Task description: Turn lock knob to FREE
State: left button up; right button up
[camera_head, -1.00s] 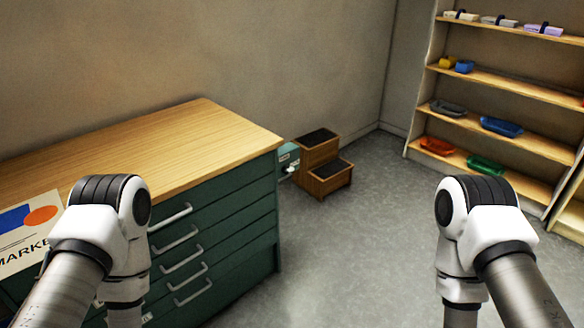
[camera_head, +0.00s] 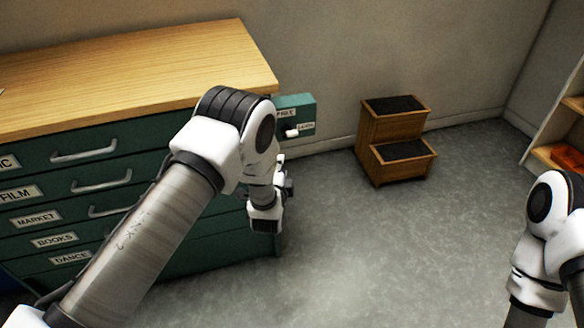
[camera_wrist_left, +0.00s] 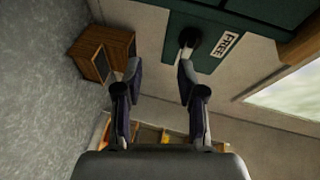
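The lock knob (camera_head: 291,132) sits on a small green panel (camera_head: 308,104) at the right end of the green drawer cabinet. Its pale handle points right, toward a label that seems to read LOCK; a FREE label (camera_head: 286,113) is above. In the left wrist view, the knob (camera_wrist_left: 190,38) shows its dark round base beside the FREE label (camera_wrist_left: 227,45), its pale handle partly behind one fingertip. My left gripper (camera_head: 283,185) is below the panel; in the wrist view its fingers (camera_wrist_left: 158,75) are spread and empty. My right gripper is out of view.
A wooden step stool (camera_head: 398,140) stands on the floor right of the panel. A shelf (camera_head: 560,158) is at the right edge. The grey floor between is clear.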

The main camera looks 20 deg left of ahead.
aim_at(288, 136)
pick_arm(q)
jog(key=shift+m+t+y, duration=0.4)
jog(key=shift+m+t, duration=0.4)
jog(key=shift+t, duration=0.1)
jog(key=w+r, duration=0.1)
jog(key=w, duration=0.2)
jog(key=w+r+b, duration=0.1)
jog(key=w, duration=0.3)
jog(key=w+a+r, duration=0.1)
jog(key=w, duration=0.2)
jog(key=shift+w, duration=0.15)
grip_shut()
jog(key=shift+r, duration=0.1)
